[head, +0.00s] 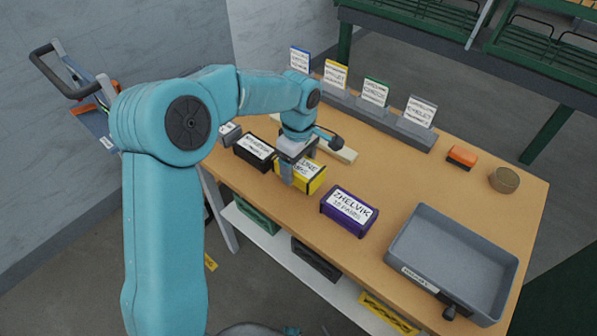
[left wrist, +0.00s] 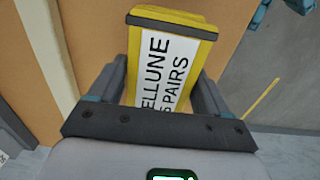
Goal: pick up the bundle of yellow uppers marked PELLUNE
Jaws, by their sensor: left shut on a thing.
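The yellow bundle (head: 311,183) with a black band and a white label lies on the wooden table in the head view; only the end of its marking shows there. In the left wrist view the same yellow bundle (left wrist: 172,25) shows a label reading "ELLUNE" and "PAIRS", its start hidden by my gripper. My left gripper (head: 298,175) is over the bundle and shut on it, with one finger on each side in the wrist view (left wrist: 165,90). I cannot tell whether the bundle is clear of the table top. My right gripper is in neither view.
A black bundle (head: 250,155) lies close on the left and a purple bundle marked ZHELVIK (head: 345,213) on the right. A grey tray (head: 500,262) stands at the right front. Label cards stand in a grey rack (head: 368,112) behind. An orange block (head: 462,155) and round tin (head: 504,180) lie right.

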